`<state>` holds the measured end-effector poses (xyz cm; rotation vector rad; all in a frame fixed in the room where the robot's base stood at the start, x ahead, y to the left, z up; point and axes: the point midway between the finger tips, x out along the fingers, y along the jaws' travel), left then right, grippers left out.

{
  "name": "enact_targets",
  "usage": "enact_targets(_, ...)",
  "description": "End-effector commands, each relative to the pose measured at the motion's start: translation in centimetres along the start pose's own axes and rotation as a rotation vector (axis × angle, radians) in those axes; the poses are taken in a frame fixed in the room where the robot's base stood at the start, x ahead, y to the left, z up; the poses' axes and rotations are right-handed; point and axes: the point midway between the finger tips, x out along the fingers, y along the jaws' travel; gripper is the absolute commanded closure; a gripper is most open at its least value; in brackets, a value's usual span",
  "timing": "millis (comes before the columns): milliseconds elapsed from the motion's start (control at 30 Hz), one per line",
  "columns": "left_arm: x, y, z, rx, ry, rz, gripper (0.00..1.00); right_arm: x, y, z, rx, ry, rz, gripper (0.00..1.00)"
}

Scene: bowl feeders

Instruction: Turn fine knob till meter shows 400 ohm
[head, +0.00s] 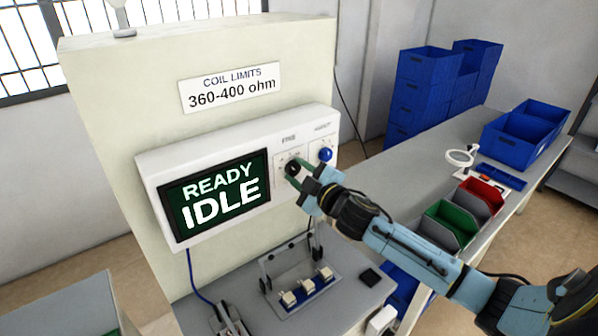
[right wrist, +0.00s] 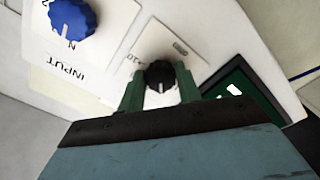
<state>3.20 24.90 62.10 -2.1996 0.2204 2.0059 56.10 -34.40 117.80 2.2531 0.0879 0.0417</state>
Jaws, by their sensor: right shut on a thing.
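The meter (head: 150,160) is a white box on a cream cabinet. Its dark green screen (head: 215,193) reads "READY IDLE". The black fine knob (head: 292,168) is on the panel right of the screen. My right gripper (head: 302,176) is shut on this knob, one finger on each side. In the right wrist view the knob (right wrist: 159,74) sits between the green fingertips, with a white pointer line on its face. The blue input knob (head: 325,154) is to the right of it. My left gripper is in neither view.
A sign (head: 232,88) above the meter reads "COIL LIMITS 360-400 ohm". Below is a grey fixture (head: 325,262) with several small cream blocks. Green (head: 450,222) and red (head: 484,192) bins stand on the bench behind my right arm. Blue crates (head: 415,95) are stacked behind.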

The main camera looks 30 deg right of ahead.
Motion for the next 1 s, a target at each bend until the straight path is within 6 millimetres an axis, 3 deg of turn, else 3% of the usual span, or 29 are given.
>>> enact_targets(567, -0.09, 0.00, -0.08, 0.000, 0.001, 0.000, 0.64, -0.01, -0.03, 0.02, -0.036, 0.000, -0.001, 0.89)
enact_targets(600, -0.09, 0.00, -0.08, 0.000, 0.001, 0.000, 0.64, -0.01, -0.03, 0.02, -0.036, 0.000, -0.001, 0.62)
enact_targets(733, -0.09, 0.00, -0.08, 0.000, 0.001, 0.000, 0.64, -0.01, -0.02, 0.02, -0.036, 0.000, -0.001, 0.45)
enact_targets(1000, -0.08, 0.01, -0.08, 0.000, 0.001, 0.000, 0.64, -0.03, -0.01, 0.02, -0.035, 0.000, -0.001, 0.45)
